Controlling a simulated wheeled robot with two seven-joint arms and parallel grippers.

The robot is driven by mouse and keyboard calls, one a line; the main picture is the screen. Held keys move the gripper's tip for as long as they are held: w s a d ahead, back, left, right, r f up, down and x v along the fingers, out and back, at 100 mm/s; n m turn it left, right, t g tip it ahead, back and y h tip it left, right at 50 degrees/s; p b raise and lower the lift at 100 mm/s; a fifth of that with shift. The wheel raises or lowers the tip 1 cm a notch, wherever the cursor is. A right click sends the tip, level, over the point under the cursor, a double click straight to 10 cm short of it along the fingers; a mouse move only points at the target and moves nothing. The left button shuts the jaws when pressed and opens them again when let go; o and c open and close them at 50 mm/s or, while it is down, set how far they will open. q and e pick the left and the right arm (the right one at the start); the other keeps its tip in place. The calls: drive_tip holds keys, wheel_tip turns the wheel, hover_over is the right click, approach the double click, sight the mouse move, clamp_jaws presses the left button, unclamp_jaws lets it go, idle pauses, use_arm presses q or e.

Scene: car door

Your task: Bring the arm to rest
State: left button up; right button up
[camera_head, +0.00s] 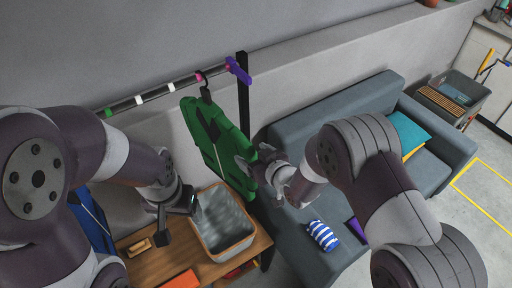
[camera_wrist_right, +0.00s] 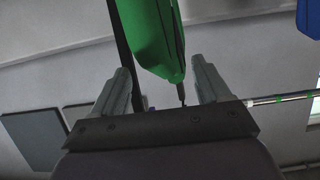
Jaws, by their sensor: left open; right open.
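My right gripper (camera_head: 262,162) is open, just right of a green garment (camera_head: 212,140) in the head view. The garment hangs from a dark hanger (camera_head: 205,91) on a rail (camera_head: 155,94). In the right wrist view the two fingers stand apart, and the green garment (camera_wrist_right: 149,35) shows beyond and partly between them. I cannot tell whether they touch it.
A grey sofa (camera_head: 340,100) with a teal cushion (camera_head: 407,132) stands behind my right arm. A blue-white striped item (camera_head: 322,235) and a purple item (camera_head: 356,229) lie on it. An orange item (camera_head: 180,280) lies on the table. A dark rack post (camera_head: 243,100) stands behind the garment.

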sight(250, 159)
drive_tip(key=shift+s+d+r, duration=0.15)
drive_tip(key=shift+s+d, duration=0.05)
drive_tip(key=shift+s, duration=0.1)
drive_tip(key=shift+w+a, duration=0.1)
drive_tip(key=shift+w, duration=0.1)
drive_tip(key=f, duration=0.2)
drive_tip(key=f+g+h, duration=0.1)
drive_tip(key=shift+w+f, duration=0.2)
drive_tip(key=shift+w, duration=0.1)
use_arm(q)
wheel_tip(250, 159, down, 15)
drive_tip(key=b, duration=1.4)
drive_tip(key=shift+w+a+b, duration=0.15)
drive_tip(key=shift+w+b, duration=0.15)
drive_tip(key=shift+b, duration=0.1)
use_arm(e)
drive_tip(key=s+d+f+m+g+h, duration=0.3)
drive_tip(key=s+d+g, duration=0.1)
drive_tip(key=s+d, duration=0.6)
drive_tip(key=s+d+f+m+g+h, duration=0.4)
drive_tip(key=s+d, duration=0.7)
drive_tip(key=shift+g, duration=0.4)
